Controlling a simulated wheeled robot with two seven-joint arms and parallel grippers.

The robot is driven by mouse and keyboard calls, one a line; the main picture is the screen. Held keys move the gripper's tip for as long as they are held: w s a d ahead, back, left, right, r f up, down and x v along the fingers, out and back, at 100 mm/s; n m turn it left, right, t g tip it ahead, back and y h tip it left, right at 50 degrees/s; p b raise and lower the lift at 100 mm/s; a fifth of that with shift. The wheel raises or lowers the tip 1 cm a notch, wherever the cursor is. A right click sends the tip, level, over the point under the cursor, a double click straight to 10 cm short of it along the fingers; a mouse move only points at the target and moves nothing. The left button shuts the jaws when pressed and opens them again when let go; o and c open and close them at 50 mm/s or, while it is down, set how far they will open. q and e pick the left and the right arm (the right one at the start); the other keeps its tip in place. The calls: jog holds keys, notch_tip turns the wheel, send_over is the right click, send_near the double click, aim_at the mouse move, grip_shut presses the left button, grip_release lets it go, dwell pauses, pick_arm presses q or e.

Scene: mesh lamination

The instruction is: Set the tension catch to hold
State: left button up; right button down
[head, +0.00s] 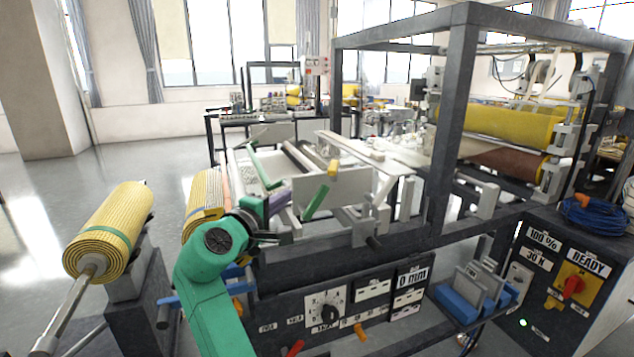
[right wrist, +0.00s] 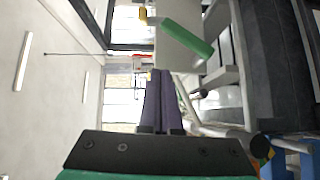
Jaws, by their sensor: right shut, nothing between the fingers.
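No part is legibly marked as the tension catch. A green lever (head: 316,202) stands tilted in front of a pale plate (head: 345,187) on the machine's near side. It also shows in the right wrist view (right wrist: 187,40), above and to the right of my fingers. A small yellow-orange block (head: 332,168) sits at the plate's top edge. My right gripper (head: 284,201) has purple fingers, pressed together and empty, left of the green lever and apart from it. The fingers also show in the right wrist view (right wrist: 160,95). My left gripper is not in view.
A yellow mesh roll (head: 112,230) stands at the left, and another (head: 203,200) is behind my right arm. A dark frame post (head: 450,130) rises right of the plate. The front panel has a dial (head: 326,308).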

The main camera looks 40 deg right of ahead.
aim_at(333, 175)
jog(key=r, duration=0.2)
jog(key=shift+a+r, duration=0.3)
jog(key=shift+w, duration=0.1)
jog(key=p+x, duration=0.1)
jog(key=x, duration=0.2)
jog(key=p+x, duration=0.1)
jog(key=x, duration=0.3)
jog(key=p+x, duration=0.1)
jog(key=x, duration=0.2)
jog(key=shift+d+r+p, duration=0.3)
jog(key=shift+r, duration=0.1)
jog(key=shift+s+d+f+p, duration=0.1)
jog(key=shift+s+d+p, duration=0.2)
jog(key=shift+s, duration=0.25)
jog(key=shift+s+d+p, duration=0.15)
jog(key=shift+s+d, duration=0.3)
jog(key=shift+s, duration=0.15)
jog(key=shift+s+d, duration=0.25)
jog(key=shift+s, duration=0.25)
jog(key=shift+w+f, duration=0.1)
